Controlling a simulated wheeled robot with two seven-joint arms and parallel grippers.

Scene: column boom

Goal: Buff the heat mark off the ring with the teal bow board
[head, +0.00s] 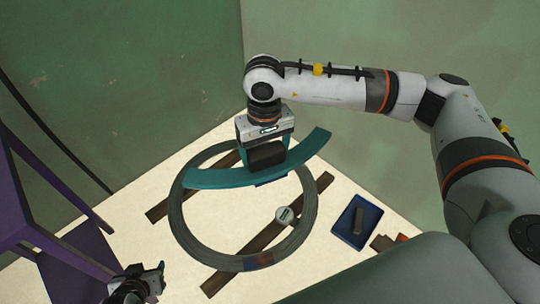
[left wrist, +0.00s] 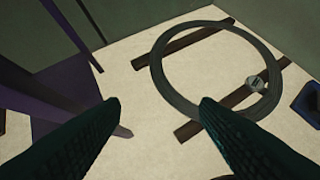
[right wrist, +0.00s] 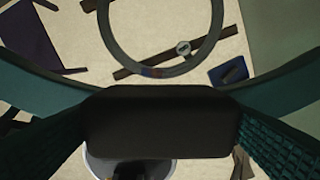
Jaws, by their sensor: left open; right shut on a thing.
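A grey ring (head: 180,222) lies flat across two dark wooden strips on the pale surface. A brown and bluish heat mark (head: 258,261) shows on its near side, and also in the right wrist view (right wrist: 155,72). My right gripper (head: 266,150) is shut on the dark block handle (head: 265,156) of the teal bow board (head: 212,180). The curved board is above the far part of the ring in the head view; whether they touch I cannot tell. My left gripper (head: 152,278) is open and empty, left of the ring's near side; its fingers stand apart in the left wrist view (left wrist: 160,105).
A small round pale disc (head: 284,215) sits at the ring's right side. A blue tray (head: 343,232) with a dark block lies to the right, with brown pieces (head: 382,243) beside it. Purple framework (head: 70,262) stands at left. Green walls close the back.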

